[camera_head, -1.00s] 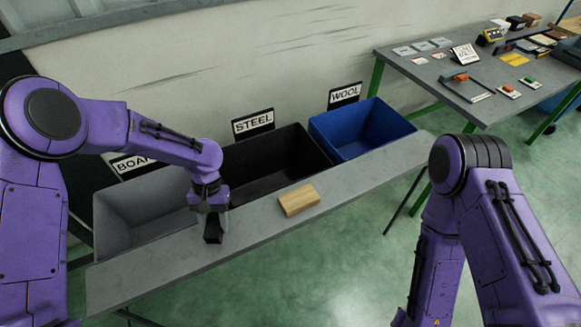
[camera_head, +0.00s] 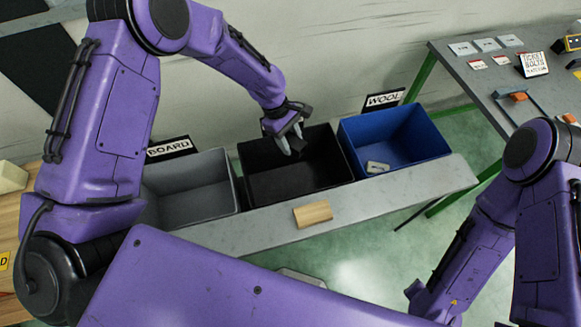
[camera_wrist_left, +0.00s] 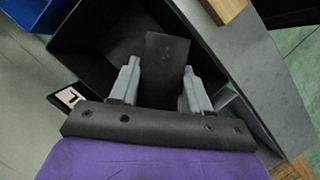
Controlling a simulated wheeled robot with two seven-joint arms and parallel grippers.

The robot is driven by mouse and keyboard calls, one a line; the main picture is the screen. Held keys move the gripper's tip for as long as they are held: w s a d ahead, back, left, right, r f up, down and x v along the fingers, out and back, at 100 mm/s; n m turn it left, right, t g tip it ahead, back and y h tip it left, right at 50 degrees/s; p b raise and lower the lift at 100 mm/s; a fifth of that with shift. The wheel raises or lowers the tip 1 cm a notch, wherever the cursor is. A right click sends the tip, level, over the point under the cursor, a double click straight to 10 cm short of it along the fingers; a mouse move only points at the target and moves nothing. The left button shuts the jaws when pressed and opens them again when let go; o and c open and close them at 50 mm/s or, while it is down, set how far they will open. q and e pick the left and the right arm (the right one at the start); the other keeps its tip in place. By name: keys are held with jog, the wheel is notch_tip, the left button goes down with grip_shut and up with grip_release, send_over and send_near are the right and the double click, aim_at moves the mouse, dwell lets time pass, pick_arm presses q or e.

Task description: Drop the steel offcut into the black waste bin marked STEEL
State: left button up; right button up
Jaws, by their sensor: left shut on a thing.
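The steel offcut is a dark flat plate (camera_wrist_left: 167,70) between the fingers of my left gripper (camera_wrist_left: 160,88) in the left wrist view. In the head view my left gripper (camera_head: 287,138) is shut on this dark offcut (camera_head: 297,146) over the mouth of the black bin (camera_head: 262,190). The black bin (camera_wrist_left: 85,25) also shows below the plate in the left wrist view. The STEEL sign is hidden behind my left arm in the head view; a corner of a sign (camera_wrist_left: 68,97) shows in the wrist view. My right gripper is out of view.
A grey bin (camera_head: 200,207) under the BOARD sign (camera_head: 168,148) stands left. A blue bin (camera_head: 425,150) under the WOOL sign (camera_head: 384,99) stands right, with a pale piece (camera_head: 377,167) inside. A wooden block (camera_head: 312,214) lies on the grey ledge (camera_head: 262,230) in front.

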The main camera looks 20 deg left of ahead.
pick_arm(q)
jog(key=shift+w+d+r+n, duration=0.1)
jog(key=shift+w+r+n, duration=0.35)
jog(key=shift+r+n, duration=0.25)
jog(key=shift+w+f+t, duration=0.2)
jog(key=shift+f+t, duration=0.1)
jog(key=shift+f, duration=0.05)
notch_tip(320, 180, down, 6)
jog(key=b, duration=0.7)
jog(key=shift+r, duration=0.1)
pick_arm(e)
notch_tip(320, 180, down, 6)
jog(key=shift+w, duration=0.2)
pick_arm(q)
jog(key=o, duration=1.3)
jog(key=shift+c, duration=0.2)
jog(key=b+v, duration=0.1)
jog(key=v, duration=0.9)
jog(key=shift+a+r+b, duration=0.25)
jog(key=shift+b, duration=0.1)
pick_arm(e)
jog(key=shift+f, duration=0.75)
